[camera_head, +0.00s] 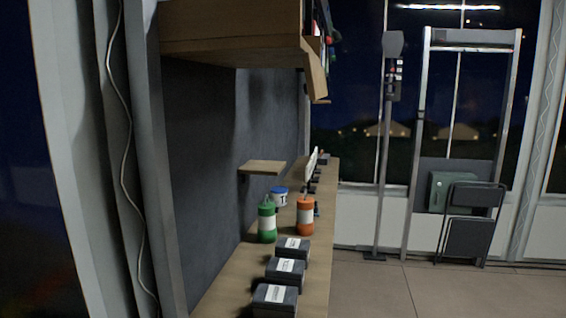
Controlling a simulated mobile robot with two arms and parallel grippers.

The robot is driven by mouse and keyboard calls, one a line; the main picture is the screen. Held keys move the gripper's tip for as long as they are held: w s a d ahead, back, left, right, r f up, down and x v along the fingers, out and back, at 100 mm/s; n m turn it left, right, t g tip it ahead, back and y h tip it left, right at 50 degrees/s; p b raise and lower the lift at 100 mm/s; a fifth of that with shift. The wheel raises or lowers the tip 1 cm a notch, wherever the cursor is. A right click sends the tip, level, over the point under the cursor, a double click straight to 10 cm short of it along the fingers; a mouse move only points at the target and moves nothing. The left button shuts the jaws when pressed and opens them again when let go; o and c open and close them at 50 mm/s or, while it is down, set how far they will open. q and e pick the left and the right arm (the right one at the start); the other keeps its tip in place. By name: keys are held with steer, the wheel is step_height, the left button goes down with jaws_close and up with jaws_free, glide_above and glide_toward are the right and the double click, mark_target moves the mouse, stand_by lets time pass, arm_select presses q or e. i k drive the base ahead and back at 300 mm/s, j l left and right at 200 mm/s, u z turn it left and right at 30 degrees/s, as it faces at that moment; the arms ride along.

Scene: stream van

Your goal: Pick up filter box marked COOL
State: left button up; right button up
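Three dark boxes with white labels stand in a row along the wooden counter. The nearest box (274,300) is at the bottom of the view, the middle box (285,271) is just behind it, and the far box (292,249) is beyond that. The label print is too small to read, so I cannot tell which one is marked COOL. Neither of my grippers is in view.
The narrow counter (233,284) runs along the dark wall. A green bottle (267,224), an orange bottle (305,217) and a blue-lidded tub (279,197) stand behind the boxes. A small shelf (262,167) juts out above. A folding chair (468,222) stands right; the floor (400,290) between is clear.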

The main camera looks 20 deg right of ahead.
mark_target(281, 271)
steer(key=k, duration=0.6)
steer(key=u, duration=1.95)
steer(key=k+l+u, duration=0.1)
steer(key=l, duration=0.35)
steer(key=k+l, duration=0.15)
steer(key=l, duration=0.3)
steer(key=k+l+u, duration=0.15)
steer(key=l, duration=0.25)
steer(key=k+l+u, duration=0.1)
steer(key=l, duration=0.35)
steer(key=k+l, duration=0.2)
steer(key=l, duration=0.2)
steer(key=k+l+u, duration=0.15)
steer(key=l, duration=0.25)
